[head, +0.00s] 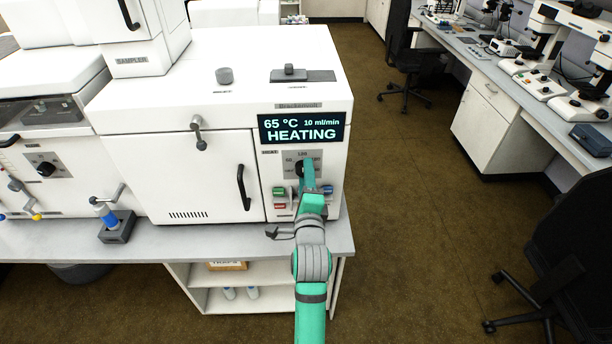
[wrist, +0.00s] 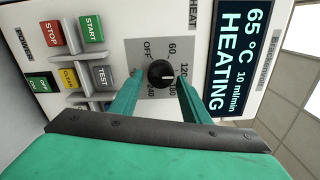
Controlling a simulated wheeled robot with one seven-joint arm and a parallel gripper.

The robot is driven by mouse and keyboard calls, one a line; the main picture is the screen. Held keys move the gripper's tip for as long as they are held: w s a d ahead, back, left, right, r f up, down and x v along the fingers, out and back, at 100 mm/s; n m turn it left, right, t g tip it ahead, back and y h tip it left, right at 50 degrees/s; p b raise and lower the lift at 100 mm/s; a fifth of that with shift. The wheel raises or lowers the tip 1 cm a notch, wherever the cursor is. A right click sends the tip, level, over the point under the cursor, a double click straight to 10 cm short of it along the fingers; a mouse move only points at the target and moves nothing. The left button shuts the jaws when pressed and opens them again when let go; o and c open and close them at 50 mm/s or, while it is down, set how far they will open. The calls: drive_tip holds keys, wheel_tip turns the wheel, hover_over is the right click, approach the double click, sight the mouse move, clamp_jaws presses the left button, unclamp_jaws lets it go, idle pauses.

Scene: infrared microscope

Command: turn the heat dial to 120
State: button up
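The heat dial (wrist: 161,73) is a round black knob on a grey plate, with the marks OFF, 60, 120, 180 and 240 around it. Its light pointer line faces right in the wrist view, toward the 120 mark. My gripper (wrist: 159,84) has one green finger on each side of the knob. A gap shows between each finger and the knob, so it looks open around the dial. In the head view, my gripper (head: 308,172) covers part of the dial plate (head: 289,158). The display (head: 303,128) reads 65 °C, 10 ml/min, HEATING.
START (wrist: 91,29), STOP (wrist: 51,34), TEST (wrist: 103,76) and CLEAR (wrist: 69,78) buttons sit close to the dial. The oven door's black handle (head: 243,187) is left of my gripper.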

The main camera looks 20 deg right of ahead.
drive_tip(key=shift+o, duration=0.2)
drive_tip(key=shift+w+a, duration=0.1)
drive_tip(key=shift+a, duration=0.05)
drive_tip(key=v, duration=1.1)
